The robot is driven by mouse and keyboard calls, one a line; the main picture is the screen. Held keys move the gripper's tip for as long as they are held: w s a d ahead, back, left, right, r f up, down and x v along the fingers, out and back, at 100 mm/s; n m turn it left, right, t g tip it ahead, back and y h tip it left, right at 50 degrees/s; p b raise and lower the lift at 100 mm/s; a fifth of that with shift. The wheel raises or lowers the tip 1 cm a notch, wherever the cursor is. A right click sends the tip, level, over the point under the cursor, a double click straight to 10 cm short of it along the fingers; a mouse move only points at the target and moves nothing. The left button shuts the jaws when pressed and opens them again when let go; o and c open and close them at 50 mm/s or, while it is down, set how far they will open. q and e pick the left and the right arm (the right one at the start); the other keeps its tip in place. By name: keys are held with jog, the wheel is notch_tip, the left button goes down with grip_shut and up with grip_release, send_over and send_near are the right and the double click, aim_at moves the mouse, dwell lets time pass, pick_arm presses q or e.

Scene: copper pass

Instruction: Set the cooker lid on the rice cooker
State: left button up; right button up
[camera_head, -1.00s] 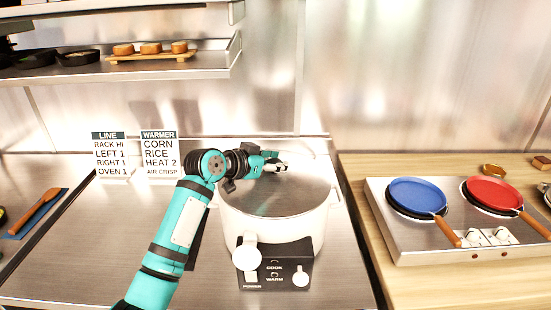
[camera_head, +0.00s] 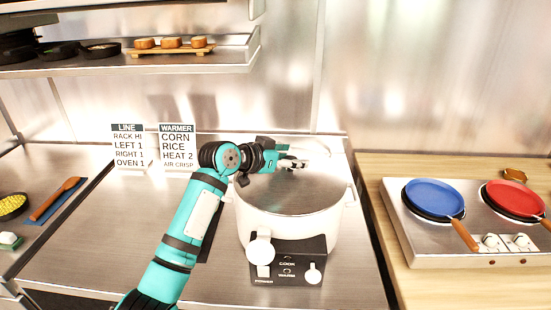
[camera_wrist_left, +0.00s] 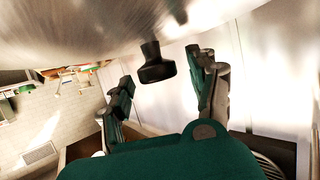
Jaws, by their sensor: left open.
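The white rice cooker (camera_head: 262,228) stands on the steel counter in the middle of the head view, its black control panel facing me. The grey metal cooker lid (camera_head: 290,197) appears to lie across the cooker's top; its exact seating on the rim is hard to tell. In the left wrist view the lid (camera_wrist_left: 90,28) is a large curved surface with a black knob (camera_wrist_left: 155,66). My left gripper (camera_head: 293,162) is open over the back of the lid. Its fingers (camera_wrist_left: 165,90) show on either side of the knob in the wrist view, apart from it. My right gripper is out of view.
A hob (camera_head: 400,243) with a blue pan (camera_head: 433,194) and a red pan (camera_head: 514,197) stands on the wooden counter at right. Two signs (camera_head: 177,146) stand behind my left arm. A shelf (camera_head: 215,62) hangs at upper left. The steel counter left of my arm is mostly clear.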

pick_arm(q)
jog(key=b+v, duration=0.2)
jog(key=v, duration=0.8)
jog(key=shift+a+f, duration=0.15)
jog(key=shift+s+a+r, duration=0.35)
jog(key=shift+s, duration=0.15)
